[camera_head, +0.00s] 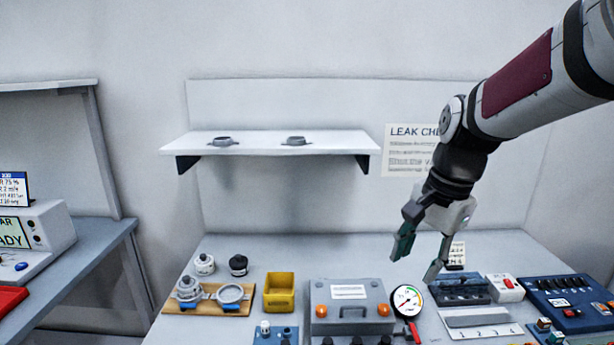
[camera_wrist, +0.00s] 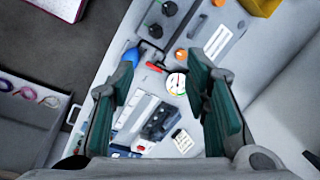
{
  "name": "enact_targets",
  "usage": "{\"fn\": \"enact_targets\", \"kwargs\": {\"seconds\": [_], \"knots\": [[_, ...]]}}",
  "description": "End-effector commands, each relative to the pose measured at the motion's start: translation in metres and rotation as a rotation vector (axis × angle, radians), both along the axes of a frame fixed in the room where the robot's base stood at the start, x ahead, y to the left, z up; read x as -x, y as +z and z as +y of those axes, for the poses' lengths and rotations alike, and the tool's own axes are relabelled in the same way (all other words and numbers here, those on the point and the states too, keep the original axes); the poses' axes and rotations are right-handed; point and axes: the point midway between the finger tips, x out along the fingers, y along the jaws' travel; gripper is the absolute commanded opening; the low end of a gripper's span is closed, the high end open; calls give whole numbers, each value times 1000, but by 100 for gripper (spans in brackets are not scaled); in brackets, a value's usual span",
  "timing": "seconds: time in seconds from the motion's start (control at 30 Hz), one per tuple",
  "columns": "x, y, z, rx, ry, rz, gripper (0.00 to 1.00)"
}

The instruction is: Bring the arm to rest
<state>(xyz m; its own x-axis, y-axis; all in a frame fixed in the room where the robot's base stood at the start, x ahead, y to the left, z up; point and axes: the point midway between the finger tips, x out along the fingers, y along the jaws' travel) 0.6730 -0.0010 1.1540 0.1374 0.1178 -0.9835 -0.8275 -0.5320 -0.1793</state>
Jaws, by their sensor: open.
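My gripper (camera_head: 420,262) hangs from my arm at the right of the head view, above the back right part of the grey bench (camera_head: 330,254). Its two fingers are spread apart with nothing between them. In the wrist view the fingers of my gripper (camera_wrist: 166,92) show at left and right, apart and empty. Below them lie the round pressure gauge (camera_wrist: 176,83) and a dark block (camera_wrist: 160,121). The gripper appears clear of the bench.
A grey case (camera_head: 348,303) with orange knobs, a yellow bin (camera_head: 279,292) and a wooden board (camera_head: 207,307) with metal fittings stand on the bench. The gauge (camera_head: 407,300) and a blue panel (camera_head: 570,300) are at right. A white shelf (camera_head: 265,146) is on the back wall.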

Motion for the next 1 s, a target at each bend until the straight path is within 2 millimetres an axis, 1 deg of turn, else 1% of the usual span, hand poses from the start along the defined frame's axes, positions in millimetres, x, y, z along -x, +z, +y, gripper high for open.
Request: {"fn": "enact_targets", "kwargs": {"seconds": [0.03,0.1,0.17,0.3,0.5,0.6,0.7,0.8,1.0], "knots": [[17,10,0,4,62,-30,43],[38,20,0,18,160,-70,43],[57,27,1,37,244,-102,43],[100,37,1,100,438,-176,43],[157,37,0,231,702,-263,43],[179,33,0,297,807,-289,43],[193,29,-2,350,883,-302,43],[201,26,-2,383,927,-307,43],[204,25,-3,395,946,-308,43]]}}
